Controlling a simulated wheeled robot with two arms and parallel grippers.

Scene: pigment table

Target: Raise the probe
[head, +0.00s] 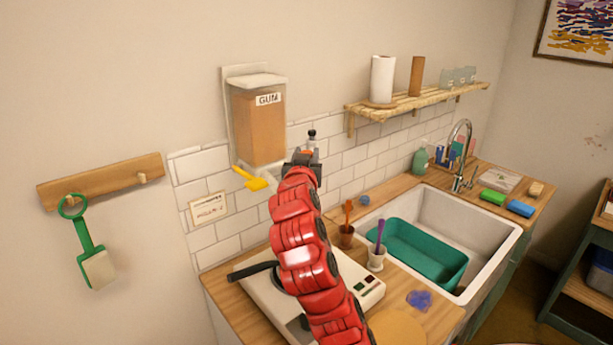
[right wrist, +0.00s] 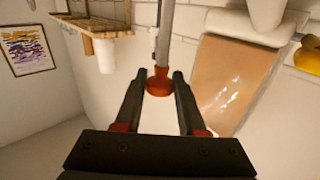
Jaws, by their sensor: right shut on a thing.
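The probe shows in the right wrist view as a thin grey rod with an orange-red collar (right wrist: 159,85). My right gripper (right wrist: 158,78) has one finger on each side of the collar and is shut on it. In the head view this gripper (head: 306,156) is raised in front of the tiled wall, just right of the GUM dispenser, and a bit of orange shows at its jaws. A small dark knob (head: 312,134) stands just above it. My red arm hides most of the probe and part of the white hotplate (head: 262,291) below. My left gripper is not in view.
The GUM dispenser (head: 258,125) with a yellow lever (head: 249,178) is close on the left. A brown cup (head: 346,237) and a white cup (head: 376,260) stand right of my arm, before the sink (head: 480,215). A wooden shelf (head: 420,103) is at upper right.

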